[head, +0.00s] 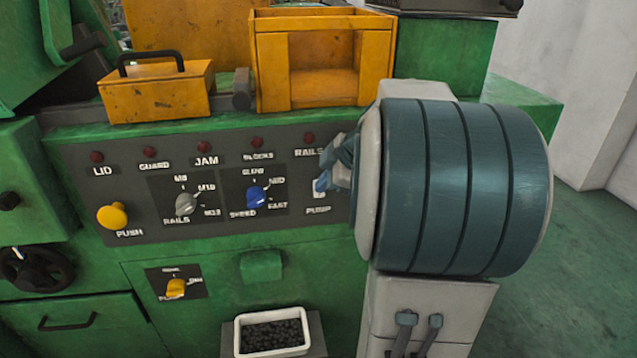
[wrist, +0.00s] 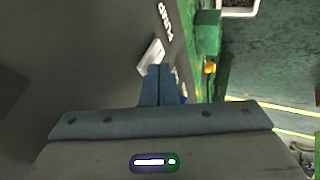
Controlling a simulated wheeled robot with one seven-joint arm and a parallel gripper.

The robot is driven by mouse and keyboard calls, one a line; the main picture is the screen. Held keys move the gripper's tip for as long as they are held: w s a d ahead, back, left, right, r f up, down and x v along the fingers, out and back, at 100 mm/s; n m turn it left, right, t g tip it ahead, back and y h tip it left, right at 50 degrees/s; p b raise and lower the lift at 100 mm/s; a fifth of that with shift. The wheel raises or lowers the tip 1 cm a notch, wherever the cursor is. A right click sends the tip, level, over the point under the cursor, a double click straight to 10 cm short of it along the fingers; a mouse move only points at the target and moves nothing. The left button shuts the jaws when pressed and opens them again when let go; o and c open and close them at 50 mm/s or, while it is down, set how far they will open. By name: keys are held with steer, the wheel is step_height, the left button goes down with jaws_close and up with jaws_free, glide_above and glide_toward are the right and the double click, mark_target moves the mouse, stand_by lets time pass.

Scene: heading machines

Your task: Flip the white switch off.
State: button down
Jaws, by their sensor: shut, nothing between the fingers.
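In the head view, only a bit of the white switch (head: 319,193) shows above the PUMP label, partly hidden by my gripper. In the head view, my gripper (head: 322,178) reaches in from the right, and my arm hides the panel's right end.
Left of the switch are a blue SPEED knob (head: 256,197), a grey RAILS knob (head: 186,204) and a yellow push button (head: 112,216). A row of red lamps runs above. A white tray of dark pieces (head: 241,347) stands below. An orange box frame (head: 322,104) sits above.

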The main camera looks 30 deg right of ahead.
steer(key=shift+d+r, duration=0.1)
steer(key=shift+d, duration=0.1)
steer(key=shift+a+r, duration=0.1)
steer(key=shift+r, duration=0.6)
steer(key=s+a+b+v, duration=0.1)
steer(key=v, duration=1.1)
steer(key=shift+s+a+f, duration=0.15)
steer(key=shift+f, duration=0.05)
